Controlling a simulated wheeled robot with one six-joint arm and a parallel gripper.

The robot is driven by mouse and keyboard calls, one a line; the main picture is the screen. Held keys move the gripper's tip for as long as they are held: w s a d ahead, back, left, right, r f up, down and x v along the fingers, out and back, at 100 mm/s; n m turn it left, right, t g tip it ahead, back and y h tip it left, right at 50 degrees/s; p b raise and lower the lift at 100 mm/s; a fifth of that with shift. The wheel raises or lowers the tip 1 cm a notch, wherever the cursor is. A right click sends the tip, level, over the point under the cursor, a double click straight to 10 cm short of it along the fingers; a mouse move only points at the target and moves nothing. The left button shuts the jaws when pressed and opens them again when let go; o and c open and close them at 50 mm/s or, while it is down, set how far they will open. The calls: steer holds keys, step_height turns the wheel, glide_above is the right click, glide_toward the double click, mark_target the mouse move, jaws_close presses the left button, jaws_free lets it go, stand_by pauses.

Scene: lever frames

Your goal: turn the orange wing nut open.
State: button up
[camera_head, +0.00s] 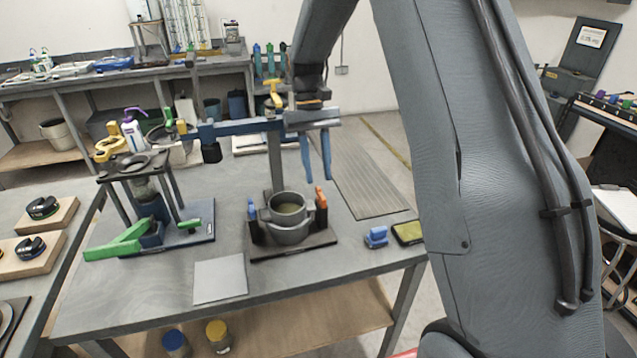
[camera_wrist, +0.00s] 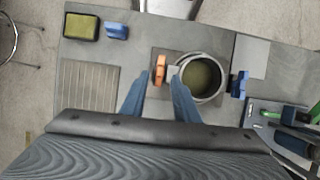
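The orange wing nut (camera_head: 321,197) stands upright on top of a dark post at the right side of a grey round pot (camera_head: 290,232) on a dark base plate (camera_head: 262,253). A blue wing nut (camera_head: 252,210) stands on the pot's other side. My gripper (camera_head: 317,177) is open and empty, with its two blue fingers pointing down above the orange wing nut, apart from it. In the wrist view the orange wing nut (camera_wrist: 160,69) shows just beyond and between the open fingertips (camera_wrist: 159,80); the blue wing nut (camera_wrist: 241,85) is right of the pot.
A blue block (camera_head: 376,237) and an olive sponge-like pad (camera_head: 408,233) lie right of the fixture. A stand with a green lever (camera_head: 118,246) is at left. A blue horizontal arm (camera_head: 232,128) on a post stands behind. A grey sheet (camera_head: 220,279) lies in front.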

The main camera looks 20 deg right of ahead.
steer(key=b+v, duration=0.1)
steer(key=v, duration=0.3)
steer(key=shift+r, duration=0.2)
